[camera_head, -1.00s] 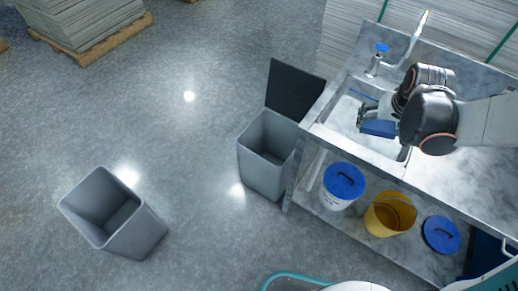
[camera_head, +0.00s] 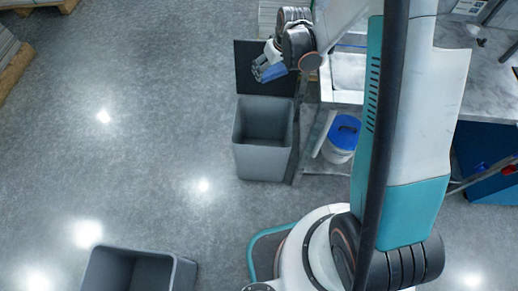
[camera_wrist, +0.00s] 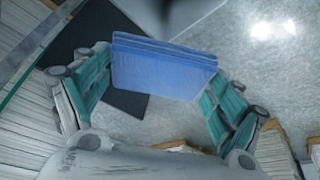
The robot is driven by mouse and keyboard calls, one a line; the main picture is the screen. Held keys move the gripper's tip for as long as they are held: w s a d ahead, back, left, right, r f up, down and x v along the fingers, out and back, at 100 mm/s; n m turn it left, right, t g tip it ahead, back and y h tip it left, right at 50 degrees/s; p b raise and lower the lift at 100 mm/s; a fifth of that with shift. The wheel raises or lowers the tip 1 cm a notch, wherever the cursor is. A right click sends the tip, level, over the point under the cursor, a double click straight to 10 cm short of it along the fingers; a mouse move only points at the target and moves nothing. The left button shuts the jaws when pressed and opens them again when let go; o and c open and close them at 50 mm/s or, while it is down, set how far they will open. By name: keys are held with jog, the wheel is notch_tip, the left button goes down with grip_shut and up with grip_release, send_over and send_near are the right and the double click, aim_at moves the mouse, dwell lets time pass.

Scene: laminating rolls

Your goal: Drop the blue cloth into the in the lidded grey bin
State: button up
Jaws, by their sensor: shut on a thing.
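The blue cloth (camera_head: 271,72) is a folded block held in my gripper (camera_head: 264,68), in front of the raised dark lid of a grey bin in the head view. In the wrist view the cloth (camera_wrist: 163,67) sits between the two teal-padded fingers of my gripper (camera_wrist: 160,75). The lidded grey bin (camera_head: 262,160) stands upright on the floor beside the sink table, its dark lid (camera_head: 250,62) open at the back. Its opening faces up and looks empty. The cloth appears above and behind the opening; its exact height is hard to tell.
A second grey bin (camera_head: 135,272), with no lid visible, stands at the bottom left. The sink table (camera_head: 345,97) is right of the lidded bin, with a blue-lidded white bucket (camera_head: 342,140) on its lower shelf. The floor left of the bin is clear.

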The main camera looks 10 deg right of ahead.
jog(key=w+f+n+y+b, duration=0.1)
jog(key=w+f+n+b, duration=0.1)
jog(key=f, duration=1.4)
jog(key=w+f+n+b, duration=0.3)
jog(key=w+f+b, duration=0.1)
jog(key=f, duration=1.1)
jog(key=shift+d+f+g+y+b, duration=0.3)
jog(key=shift+f+g+y+b, duration=0.1)
jog(key=shift+b, duration=0.25)
jog(key=o, duration=1.2)
jog(key=shift+s+r, duration=0.1)
jog(key=shift+v, duration=3.75)
